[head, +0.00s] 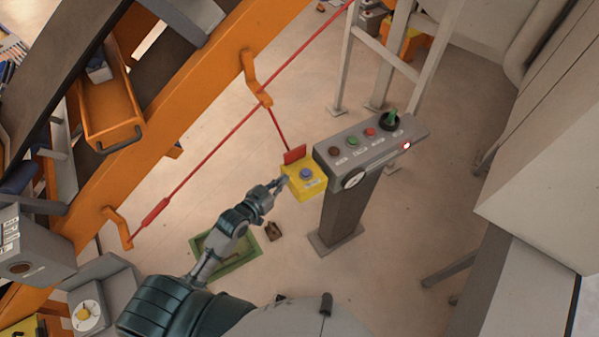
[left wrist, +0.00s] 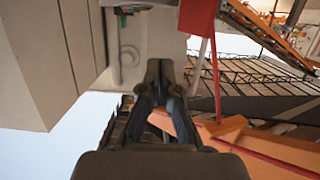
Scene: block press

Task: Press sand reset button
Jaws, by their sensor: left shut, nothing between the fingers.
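A yellow button box (head: 312,190) with a round blue button (head: 306,174) and a raised red flap (head: 295,154) sits at the left end of a grey control panel (head: 372,151). The panel top carries brown, green and red buttons and a dark knob with a green top (head: 390,120). The labels are too small to read. My left gripper (head: 283,182) is shut and empty, close to the left side of the yellow box; contact cannot be told. In the left wrist view its fingers (left wrist: 160,75) are together, with the red flap (left wrist: 197,16) just beyond. My right gripper is not in view.
The panel stands on a grey post (head: 345,210). An orange frame (head: 200,75) with a red rope (head: 205,160) runs along the left. A pale metal stand (head: 395,50) is behind the panel. A large grey housing (head: 545,190) is at right. Floor between is mostly clear.

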